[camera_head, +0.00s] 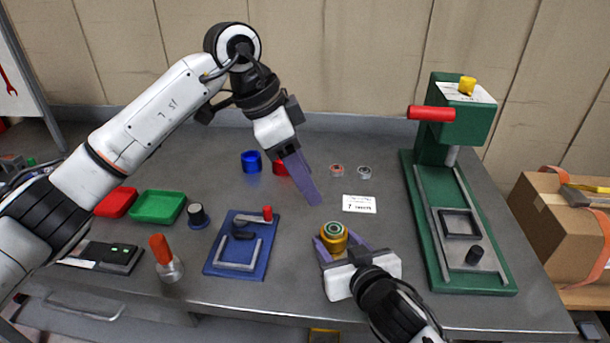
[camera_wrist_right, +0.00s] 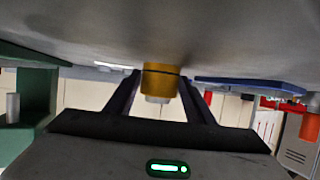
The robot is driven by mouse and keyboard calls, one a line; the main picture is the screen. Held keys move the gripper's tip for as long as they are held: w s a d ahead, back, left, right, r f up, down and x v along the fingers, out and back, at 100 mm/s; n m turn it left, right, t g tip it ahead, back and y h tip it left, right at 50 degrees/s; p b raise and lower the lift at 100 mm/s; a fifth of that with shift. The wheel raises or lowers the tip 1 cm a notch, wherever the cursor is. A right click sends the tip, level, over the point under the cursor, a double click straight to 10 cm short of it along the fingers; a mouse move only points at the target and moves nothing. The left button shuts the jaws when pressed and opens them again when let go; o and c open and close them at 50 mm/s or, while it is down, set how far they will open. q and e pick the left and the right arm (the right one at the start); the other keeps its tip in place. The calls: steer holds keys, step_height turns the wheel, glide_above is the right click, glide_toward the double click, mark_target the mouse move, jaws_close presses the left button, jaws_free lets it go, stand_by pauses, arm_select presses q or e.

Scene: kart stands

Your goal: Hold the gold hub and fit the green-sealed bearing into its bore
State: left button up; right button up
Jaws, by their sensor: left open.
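The gold hub (camera_head: 327,246) stands on the table at front centre, between the purple fingers of my right gripper (camera_head: 335,243). In the right wrist view the gold hub (camera_wrist_right: 161,82) sits between both fingertips, which appear to press on its sides. The green-sealed bearing (camera_head: 334,229) is at the top of the hub, over its bore. In the upside-down wrist view a silvery part of the bearing (camera_wrist_right: 158,99) stands out of the hub, so it looks not flush. My left gripper (camera_head: 315,192) is open and empty, above and behind the hub, apart from the bearing.
A green press (camera_head: 432,160) with a red handle stands on the right. A white card (camera_head: 359,204) and two small rings (camera_head: 337,170) (camera_head: 364,172) lie behind the hub. A blue fixture (camera_head: 215,262), red tray (camera_head: 116,202), green tray (camera_head: 158,207) and orange-handled tool (camera_head: 168,265) are left.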

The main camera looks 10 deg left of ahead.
steer(key=o, duration=0.3)
steer(key=shift+s, duration=0.1)
